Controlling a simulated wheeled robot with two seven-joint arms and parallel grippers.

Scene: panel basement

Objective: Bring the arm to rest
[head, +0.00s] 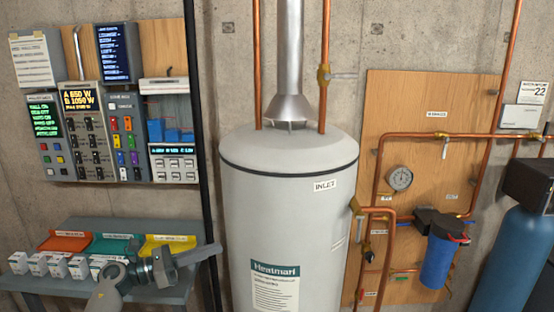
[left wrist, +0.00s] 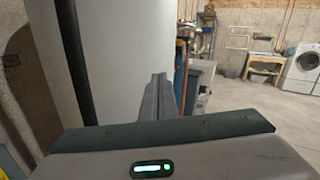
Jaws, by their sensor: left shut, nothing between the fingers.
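My left arm comes in from the lower left in the head view. Its gripper (head: 208,253) is shut and empty, held level above the bench at the lower left, with its fingers pointing right toward the tank. In the left wrist view the closed fingers (left wrist: 158,98) point away from the camera, with the pale tank side behind them to the left. Nothing is held. My right gripper is in neither view.
A large grey water heater (head: 288,205) stands just right of the left gripper. A black vertical pipe (head: 198,130) runs between bench and tank. The bench (head: 190,294) holds coloured trays and several small white boxes. A switch panel (head: 115,125) hangs above it.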

